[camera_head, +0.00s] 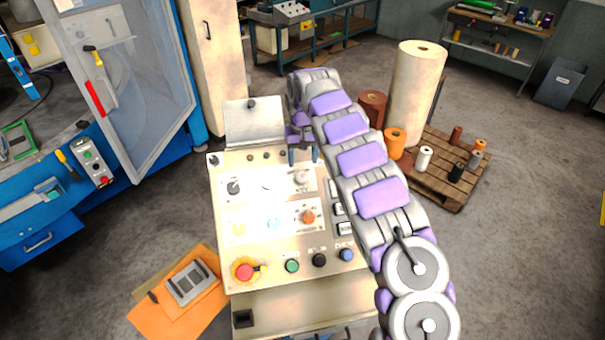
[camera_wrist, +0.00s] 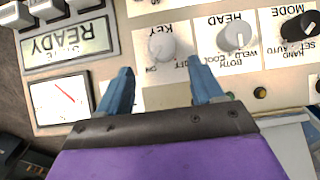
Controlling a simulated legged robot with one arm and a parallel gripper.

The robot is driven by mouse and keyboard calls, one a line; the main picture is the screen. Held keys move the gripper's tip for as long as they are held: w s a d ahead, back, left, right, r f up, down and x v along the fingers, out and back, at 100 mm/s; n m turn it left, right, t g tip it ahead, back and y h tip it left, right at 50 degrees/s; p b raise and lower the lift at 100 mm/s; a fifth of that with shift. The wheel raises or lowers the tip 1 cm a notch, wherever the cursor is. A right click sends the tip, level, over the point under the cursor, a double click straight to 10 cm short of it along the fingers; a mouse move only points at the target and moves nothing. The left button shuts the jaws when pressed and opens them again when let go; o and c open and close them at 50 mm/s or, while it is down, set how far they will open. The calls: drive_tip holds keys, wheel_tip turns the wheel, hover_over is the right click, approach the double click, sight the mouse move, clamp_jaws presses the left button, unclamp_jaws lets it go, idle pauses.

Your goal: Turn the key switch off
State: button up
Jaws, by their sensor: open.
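The key switch (camera_wrist: 163,46) is a round pale grey knob on a white plate marked KEY, seen upside down in the wrist view. It also shows on the panel in the head view (camera_head: 302,177). ON and OFF seem to be marked by it, but its exact setting is hard to tell. My gripper (camera_wrist: 162,78) is open and empty. Its two blue-grey fingers point at the panel, one to each side below the knob in the wrist view, apart from it. In the head view my gripper (camera_head: 303,154) is just behind the key switch, at the panel's back.
The HEAD knob (camera_wrist: 236,34) and MODE knob (camera_wrist: 296,27) sit beside the key switch. A READY display (camera_wrist: 68,43) and a dial meter (camera_wrist: 60,98) lie on its other side. A red stop button (camera_head: 244,271) and an orange knob (camera_head: 308,216) are nearer the front.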

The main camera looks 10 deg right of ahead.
sight(301, 175)
drive_tip(key=f, duration=0.6)
drive_tip(key=shift+a+f, duration=0.25)
drive_tip(key=shift+a, duration=0.1)
drive_tip(key=shift+d+f, duration=0.1)
drive_tip(key=shift+f, duration=0.25)
drive_tip(key=shift+d, duration=0.1)
drive_tip(key=shift+c, duration=0.8)
drive_tip(key=c, duration=0.9)
